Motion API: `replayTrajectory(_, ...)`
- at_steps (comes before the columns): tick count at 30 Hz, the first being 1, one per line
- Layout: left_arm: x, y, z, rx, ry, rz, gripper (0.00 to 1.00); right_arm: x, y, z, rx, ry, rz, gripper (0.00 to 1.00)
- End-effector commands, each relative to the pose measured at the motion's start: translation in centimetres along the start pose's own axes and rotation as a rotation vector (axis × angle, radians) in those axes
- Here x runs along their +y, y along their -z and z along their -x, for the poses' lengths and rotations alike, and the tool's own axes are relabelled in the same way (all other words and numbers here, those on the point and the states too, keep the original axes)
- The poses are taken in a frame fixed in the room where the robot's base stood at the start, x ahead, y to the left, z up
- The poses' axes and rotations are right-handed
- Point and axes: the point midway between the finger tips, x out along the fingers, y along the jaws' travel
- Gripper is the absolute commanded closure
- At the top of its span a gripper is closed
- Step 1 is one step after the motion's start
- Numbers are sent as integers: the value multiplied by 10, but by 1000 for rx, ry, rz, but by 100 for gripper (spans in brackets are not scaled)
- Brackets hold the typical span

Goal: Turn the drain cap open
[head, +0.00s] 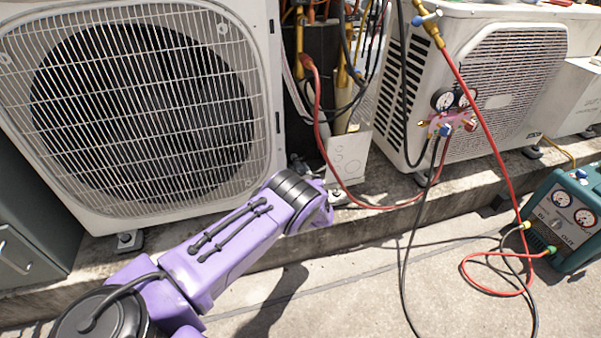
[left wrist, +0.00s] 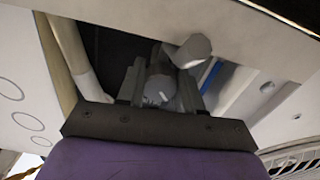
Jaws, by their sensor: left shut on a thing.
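The drain cap (left wrist: 160,90) shows in the left wrist view as a small grey rounded piece with a white mark on it. My left gripper (left wrist: 158,84) is shut on it, with one dark finger on each side. In the head view my purple left arm reaches to the foot of the left condenser, beside its open service bay. There my own wrist hides the cap and the fingertips. How far the cap is turned cannot be told. My right gripper is in neither view.
The left condenser (head: 150,105) and right condenser (head: 490,95) stand on a concrete ledge (head: 385,225). A light panel (head: 348,160) is close by the wrist. Gauges (head: 455,100), a red hose (head: 480,120) and a green recovery machine (head: 570,215) are at right.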

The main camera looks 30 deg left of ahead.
Motion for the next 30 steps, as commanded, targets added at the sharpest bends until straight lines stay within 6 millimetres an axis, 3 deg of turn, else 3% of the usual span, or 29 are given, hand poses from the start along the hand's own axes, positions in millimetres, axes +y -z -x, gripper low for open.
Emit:
replayTrajectory(8, 0, -2, 0, 0, -1, -154, 95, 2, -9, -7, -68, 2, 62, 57)
replayTrajectory(30, -2, -2, 1, -1, -2, -851, 95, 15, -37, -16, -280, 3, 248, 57)
